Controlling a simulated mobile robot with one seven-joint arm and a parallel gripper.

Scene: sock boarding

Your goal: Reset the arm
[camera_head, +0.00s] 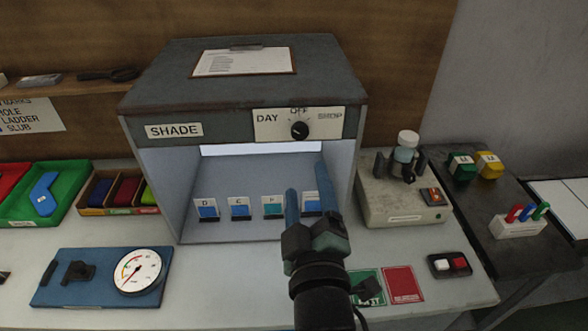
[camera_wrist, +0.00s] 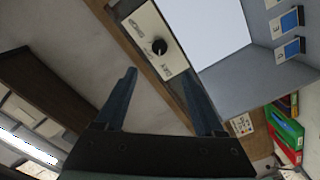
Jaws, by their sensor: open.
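My gripper (camera_head: 306,190) is open and empty in the head view, with its blue fingers pointing up in front of the open shade cabinet (camera_head: 245,77). It hides part of the row of swatch cards at the cabinet's right side. In the wrist view my gripper (camera_wrist: 160,95) has its two fingers well apart with nothing between them. The cabinet's knob (camera_wrist: 159,46) shows beyond them, and the view is tilted.
A blue board with a dial gauge (camera_head: 137,271) lies at the front left. A green tray (camera_head: 70,212) is behind it. A pale device (camera_head: 400,206) stands right of the cabinet. Green and red cards (camera_head: 403,284) lie by my arm. Bare table shows at the front left of my arm.

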